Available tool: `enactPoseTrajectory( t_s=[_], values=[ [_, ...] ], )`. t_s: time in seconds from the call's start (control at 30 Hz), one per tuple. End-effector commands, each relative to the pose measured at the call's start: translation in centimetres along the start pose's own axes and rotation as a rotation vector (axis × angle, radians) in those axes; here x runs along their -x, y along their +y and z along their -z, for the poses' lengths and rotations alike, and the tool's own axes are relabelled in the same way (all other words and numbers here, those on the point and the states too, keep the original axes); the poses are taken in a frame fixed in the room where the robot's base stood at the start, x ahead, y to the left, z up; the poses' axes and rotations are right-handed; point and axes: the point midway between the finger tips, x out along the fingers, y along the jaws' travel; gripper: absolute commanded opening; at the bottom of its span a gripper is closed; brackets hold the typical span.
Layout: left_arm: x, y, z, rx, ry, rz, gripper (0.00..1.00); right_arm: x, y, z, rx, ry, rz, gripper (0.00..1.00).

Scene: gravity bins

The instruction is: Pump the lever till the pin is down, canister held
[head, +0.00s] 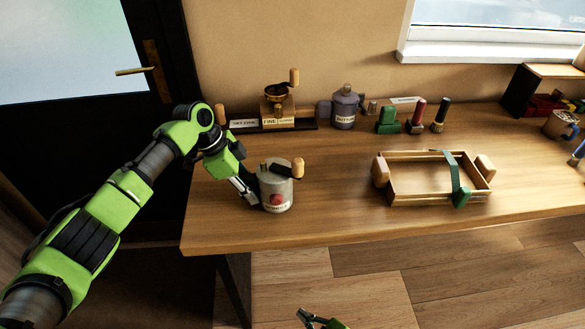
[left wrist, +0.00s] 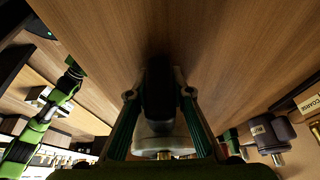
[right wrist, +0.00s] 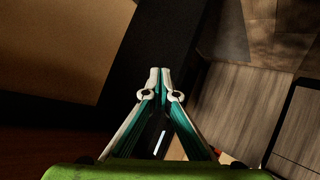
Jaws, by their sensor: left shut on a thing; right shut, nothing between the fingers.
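The grey canister (head: 277,195) stands upright near the table's left front, with a red mark and a label on its side. On its top are a brass-coloured pin (head: 264,166) and a dark lever with a wooden knob (head: 298,168). My left gripper (head: 251,192) is at the canister's left side, shut on it; in the left wrist view its fingers (left wrist: 159,95) close around a dark part, with the canister's pale body (left wrist: 158,136) behind. My right gripper (head: 303,314) is at the bottom of the head view, below the table's front edge; the right wrist view shows its fingertips (right wrist: 159,72) together and empty.
A wooden tray with a green strap (head: 425,203) lies to the right. A grinder (head: 279,105), a purple canister (head: 344,108) and several stamps (head: 414,118) stand along the back. A mug (head: 560,125) is far right. The table between canister and tray is clear.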

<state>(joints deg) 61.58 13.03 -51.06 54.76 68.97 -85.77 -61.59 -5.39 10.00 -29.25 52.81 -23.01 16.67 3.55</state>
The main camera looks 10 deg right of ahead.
Motion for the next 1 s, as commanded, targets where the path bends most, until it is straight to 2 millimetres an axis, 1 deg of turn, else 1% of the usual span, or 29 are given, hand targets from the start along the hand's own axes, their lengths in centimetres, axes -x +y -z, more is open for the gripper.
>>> enactPoseTrajectory(
  t_s=[0.03, 0.07, 0.1, 0.17, 0.2, 0.27, 0.3, 0.33, 0.37, 0.4, 0.47, 0.5, 0.57, 0.6, 0.67, 0.73, 0.77, 0.8, 0.83, 0.9, 0.97, 1.0],
  values=[
    [-0.5, 0.3, -0.3, 0.002, -0.005, -0.011, 0.0, -0.6, 0.3, 2.6, 0.047, 0.067, 0.013, 0.0],
    [-0.5, 0.3, -0.3, 0.002, -0.005, -0.011, 0.0, -0.8, 0.3, 4.0, 0.073, 0.105, 0.022, 0.0],
    [-0.5, 0.4, -0.3, 0.002, -0.005, -0.011, 0.0, -1.0, 0.3, 6.1, 0.109, 0.157, 0.036, 0.0],
    [-0.5, 0.4, -0.3, 0.002, -0.006, -0.011, 0.0, -1.1, 0.1, 9.0, 0.163, 0.236, 0.058, 0.0],
    [-0.5, 0.4, -0.3, 0.002, -0.006, -0.011, 0.0, -1.1, -0.2, 11.0, 0.201, 0.29, 0.074, 0.0],
    [-0.5, 0.4, -0.3, 0.002, -0.006, -0.012, 0.0, -0.9, -0.7, 13.9, 0.258, 0.371, 0.102, 0.0],
    [-0.5, 0.4, -0.3, 0.002, -0.006, -0.012, 0.0, -0.6, -1.2, 15.9, 0.298, 0.427, 0.123, 0.0],
    [-0.6, 0.4, -0.3, 0.002, -0.006, -0.012, 0.0, -0.4, -1.6, 17.3, 0.328, 0.468, 0.138, 0.0],
    [-0.6, 0.4, -0.3, 0.002, -0.006, -0.012, 0.0, -0.1, -2.0, 18.7, 0.358, 0.51, 0.156, 0.0],
    [-0.6, 0.4, -0.3, 0.002, -0.006, -0.012, 0.0, 0.5, -2.7, 20.5, 0.399, 0.567, 0.18, 0.0],
    [-0.6, 0.4, -0.3, 0.002, -0.006, -0.013, 0.0, 1.5, -3.9, 23.1, 0.465, 0.654, 0.22, 0.0],
    [-0.6, 0.4, -0.3, 0.002, -0.006, -0.013, 0.0, 2.3, -4.7, 24.8, 0.513, 0.714, 0.249, 0.0],
    [-0.6, 0.4, -0.3, 0.002, -0.006, -0.013, 0.0, 3.7, -6.1, 27.0, 0.587, 0.804, 0.298, 0.0],
    [-0.6, 0.4, -0.3, 0.002, -0.006, -0.013, 0.0, 4.8, -7.1, 28.3, 0.638, 0.864, 0.333, 0.0],
    [-0.6, 0.4, -0.3, 0.002, -0.007, -0.013, 0.0, 6.6, -8.6, 30.1, 0.726, 0.96, 0.391, 0.0],
    [-0.6, 0.4, -0.3, 0.002, -0.007, -0.013, 0.0, 9.1, -10.3, 31.8, 0.847, 1.076, 0.468, 0.0],
    [-0.6, 0.4, -0.3, 0.002, -0.007, -0.013, 0.0, 10.3, -11.0, 32.4, 0.91, 1.13, 0.506, 0.0],
    [-0.6, 0.4, -0.3, 0.002, -0.007, -0.013, 0.0, 11.9, -11.8, 32.9, 1.01, 1.205, 0.562, 0.0],
    [-0.6, 0.4, -0.3, 0.002, -0.007, -0.014, 0.0, 13.1, -12.2, 33.1, 1.09, 1.257, 0.604, 0.0],
    [-0.6, 0.4, -0.3, 0.002, -0.007, -0.014, 0.0, 14.6, -12.1, 33.1, 1.259, 1.342, 0.674, 0.0],
    [-0.6, 0.4, -0.3, 0.002, -0.007, -0.014, 0.0, 15.3, -11.3, 33.1, 1.397, 1.391, 0.712, 0.0],
    [-0.6, 0.4, -0.3, 0.002, -0.007, -0.014, 0.0, 15.4, -10.5, 33.1, 1.485, 1.415, 0.728, 0.0]
  ],
)
